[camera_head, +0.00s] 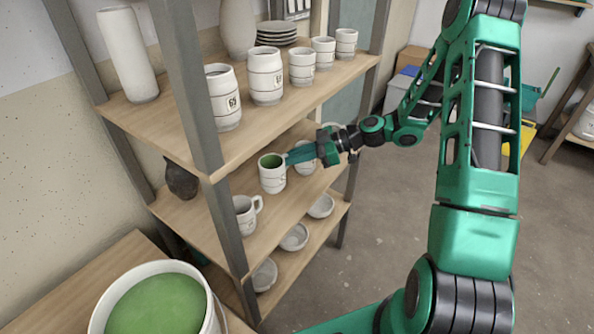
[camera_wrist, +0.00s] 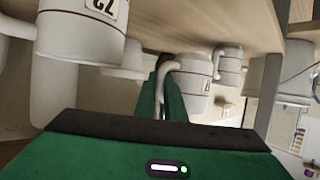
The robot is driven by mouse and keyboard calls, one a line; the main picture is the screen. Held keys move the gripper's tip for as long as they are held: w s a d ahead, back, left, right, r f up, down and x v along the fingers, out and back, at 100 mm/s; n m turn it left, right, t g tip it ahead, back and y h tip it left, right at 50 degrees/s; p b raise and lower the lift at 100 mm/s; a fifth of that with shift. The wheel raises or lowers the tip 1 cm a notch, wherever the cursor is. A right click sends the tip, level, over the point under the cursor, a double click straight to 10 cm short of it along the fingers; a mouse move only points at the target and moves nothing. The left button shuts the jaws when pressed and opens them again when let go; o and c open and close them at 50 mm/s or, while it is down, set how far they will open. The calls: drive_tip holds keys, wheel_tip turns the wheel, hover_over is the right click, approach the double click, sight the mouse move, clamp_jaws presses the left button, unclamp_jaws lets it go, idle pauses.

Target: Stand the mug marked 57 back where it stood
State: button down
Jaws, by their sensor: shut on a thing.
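My gripper (camera_head: 289,157) reaches into the middle shelf from the right and is shut on the handle of a white mug (camera_head: 272,180) with green inside it. The mug is upright at the shelf level; I cannot tell whether its base touches the board. In the wrist view, which is upside down, the fingers (camera_wrist: 168,92) close on the handle of this mug (camera_wrist: 193,84). Its label shows only as a small dark mark, so I cannot read its number. A second white mug (camera_head: 304,168) stands behind my gripper, partly hidden.
Another handled mug (camera_head: 245,216) stands nearer on the middle shelf (camera_head: 262,226), with a dark vase (camera_head: 181,179) behind. Several cups, including one marked 69 (camera_head: 223,97), stand on the board above. Bowls (camera_head: 294,237) are below. A green glaze bucket (camera_head: 213,312) is front left.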

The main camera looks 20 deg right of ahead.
drive_tip(key=shift+w+d+f, duration=0.1)
drive_tip(key=shift+d+f, duration=0.2)
drive_tip(key=shift+f, duration=0.55)
drive_tip(key=shift+d+f, duration=0.35)
drive_tip(key=shift+f, duration=0.5)
drive_tip(key=shift+w+d+f, duration=0.1)
drive_tip(key=shift+d+f, duration=0.2)
drive_tip(key=shift+f, duration=0.55)
drive_tip(key=shift+f, duration=0.1)
drive_tip(key=c, duration=1.8)
unclamp_jaws()
drive_tip(key=shift+c, duration=0.2)
